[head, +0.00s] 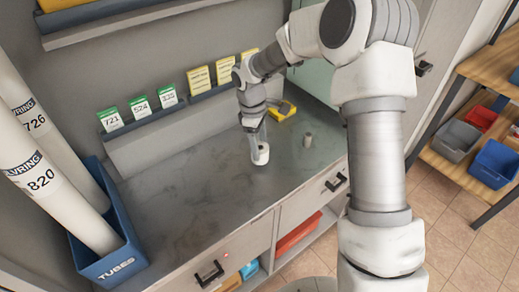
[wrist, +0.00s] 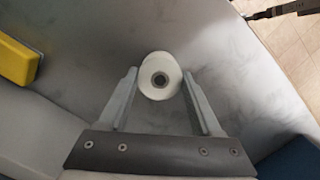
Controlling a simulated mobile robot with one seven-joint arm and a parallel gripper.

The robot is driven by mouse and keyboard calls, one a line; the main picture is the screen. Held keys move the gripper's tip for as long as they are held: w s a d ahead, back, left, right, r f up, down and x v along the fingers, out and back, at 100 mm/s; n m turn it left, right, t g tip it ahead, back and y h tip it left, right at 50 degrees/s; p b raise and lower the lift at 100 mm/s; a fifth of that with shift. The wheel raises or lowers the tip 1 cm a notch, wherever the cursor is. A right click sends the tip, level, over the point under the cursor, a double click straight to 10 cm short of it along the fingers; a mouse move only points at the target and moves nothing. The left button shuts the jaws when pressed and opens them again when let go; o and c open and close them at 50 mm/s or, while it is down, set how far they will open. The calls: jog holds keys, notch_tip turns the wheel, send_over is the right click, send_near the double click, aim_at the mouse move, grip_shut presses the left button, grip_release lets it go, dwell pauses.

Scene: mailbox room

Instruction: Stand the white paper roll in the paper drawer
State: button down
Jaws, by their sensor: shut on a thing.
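The white paper roll (head: 261,155) is held between the fingertips of my gripper (head: 258,144), over the grey counter. In the wrist view the roll (wrist: 160,67) shows its round end with a dark core hole, one finger on each side. I cannot tell whether its lower end touches the counter. Two drawer fronts show below the counter, one with a black handle at the left (head: 208,273) and one with a black handle at the right (head: 335,182). Both look closed. No label tells which is the paper drawer.
A blue tubes bin (head: 112,265) with long white tubes stands at the left. A small grey cylinder (head: 307,141) and a yellow object (head: 283,110) are on the counter near my gripper. Cards line a ledge behind. A wooden shelf with bins (head: 495,163) stands right. The counter's middle is clear.

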notch_tip(320, 180, up, 2)
jog(key=shift+r, duration=0.1)
jog(key=d+r+p, duration=0.2)
jog(key=d+r, duration=0.4)
jog(key=d, duration=0.6)
jog(key=s+f+m+p, duration=0.1)
jog(key=s+f+m, duration=0.1)
jog(key=m, duration=0.4)
jog(key=s+a+f+m+y+p, duration=0.1)
jog(key=s+f+m+p, duration=0.1)
jog(key=s+m, duration=0.3)
jog(key=shift+s+a+f+m+g, duration=0.3)
jog(key=shift+m+g, duration=0.1)
jog(key=shift+m, duration=0.9)
jog(key=shift+w+r, duration=0.1)
jog(key=shift+r, duration=0.1)
